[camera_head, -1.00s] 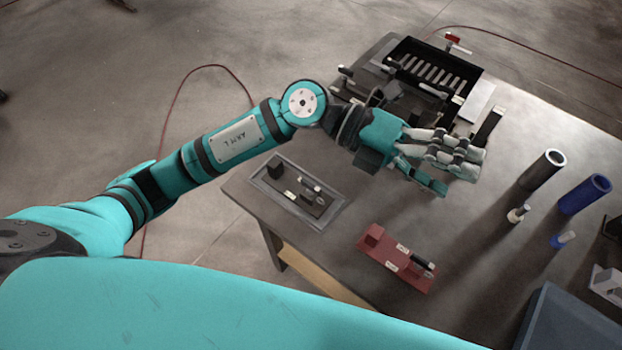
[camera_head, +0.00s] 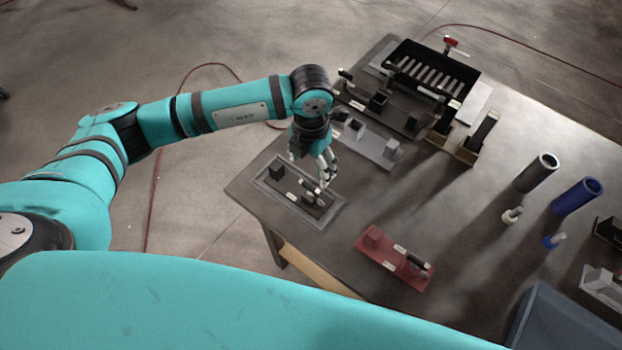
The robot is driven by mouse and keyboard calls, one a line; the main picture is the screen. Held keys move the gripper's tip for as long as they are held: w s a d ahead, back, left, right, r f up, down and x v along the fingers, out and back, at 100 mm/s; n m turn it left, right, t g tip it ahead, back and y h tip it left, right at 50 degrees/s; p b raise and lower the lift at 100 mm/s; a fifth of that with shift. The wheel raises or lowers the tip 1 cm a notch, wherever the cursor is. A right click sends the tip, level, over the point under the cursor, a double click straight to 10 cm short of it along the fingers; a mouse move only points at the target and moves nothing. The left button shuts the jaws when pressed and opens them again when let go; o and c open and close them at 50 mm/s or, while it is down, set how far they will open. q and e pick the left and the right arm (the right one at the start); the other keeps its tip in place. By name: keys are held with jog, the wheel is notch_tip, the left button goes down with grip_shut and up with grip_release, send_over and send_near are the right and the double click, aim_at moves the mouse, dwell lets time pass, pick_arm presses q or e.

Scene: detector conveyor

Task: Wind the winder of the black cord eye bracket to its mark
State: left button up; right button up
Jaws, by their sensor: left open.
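A black bracket (camera_head: 292,190) with an upright block at its left end and a small winder (camera_head: 312,191) at its right end lies in a shallow grey tray (camera_head: 331,220) at the table's near left. I take it for the black cord eye bracket. My left gripper (camera_head: 319,174) points down just above the winder end of it, with fingers apart. The fingers partly cover the winder, and I cannot tell whether they touch it. The winder's mark is too small to make out. My right gripper is not in view.
A red bracket (camera_head: 380,254) with a black handle lies to the right of the tray. A grey bracket (camera_head: 372,151) and a dark bracket (camera_head: 404,120) lie behind. The table's middle is clear.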

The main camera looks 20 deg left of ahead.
aim_at(311, 187)
pick_arm(q)
notch_tip(311, 187, down, 9)
jog(key=shift+d+r+p, duration=0.1)
jog(key=shift+p, duration=0.9)
jog(key=c, duration=1.2)
